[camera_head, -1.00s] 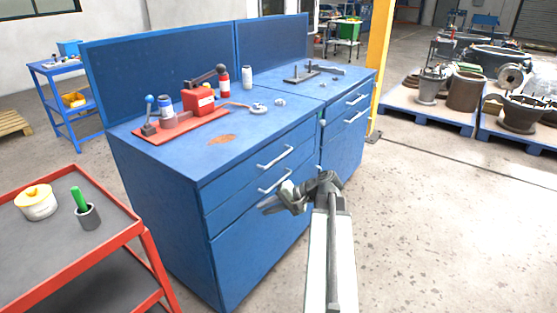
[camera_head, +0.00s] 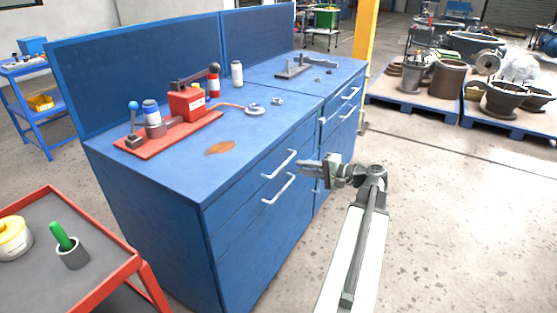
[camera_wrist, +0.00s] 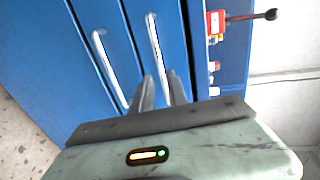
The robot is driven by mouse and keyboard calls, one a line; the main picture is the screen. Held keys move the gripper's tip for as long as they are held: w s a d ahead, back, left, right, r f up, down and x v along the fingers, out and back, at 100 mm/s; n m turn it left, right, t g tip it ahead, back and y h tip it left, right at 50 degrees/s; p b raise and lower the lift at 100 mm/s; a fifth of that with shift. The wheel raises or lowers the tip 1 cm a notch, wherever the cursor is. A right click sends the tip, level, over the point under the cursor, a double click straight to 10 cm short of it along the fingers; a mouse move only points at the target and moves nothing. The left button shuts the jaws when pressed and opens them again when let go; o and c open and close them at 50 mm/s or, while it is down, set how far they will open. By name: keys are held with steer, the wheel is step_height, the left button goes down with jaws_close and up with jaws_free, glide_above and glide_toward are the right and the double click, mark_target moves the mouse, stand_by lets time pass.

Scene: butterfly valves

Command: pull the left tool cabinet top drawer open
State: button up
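The left tool cabinet (camera_head: 160,215) is blue, with its drawer fronts facing right. Its top drawer (camera_head: 245,183) looks flush with the cabinet and has a pale bar handle (camera_head: 280,165). The same handle shows in the wrist view (camera_wrist: 155,45), running into the gap between the finger lines. A second bar handle (camera_head: 279,188) sits just below, on the lower drawer. My gripper (camera_head: 302,167) is close to the right end of the top handle. Its two fingers (camera_wrist: 162,80) are apart, with nothing gripped. Whether the fingertips reach around the handle cannot be told.
A red tool on a red plate (camera_head: 170,140) stands on the cabinet top. The right cabinet (camera_head: 340,130) adjoins behind. A red cart (camera_head: 130,262) stands at the lower left. Open concrete floor (camera_head: 460,210) lies to the right.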

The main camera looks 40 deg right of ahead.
mark_target(284, 163)
steer(key=b+x, duration=0.1)
steer(key=x, duration=0.7)
jaws_close()
stand_by(1.4)
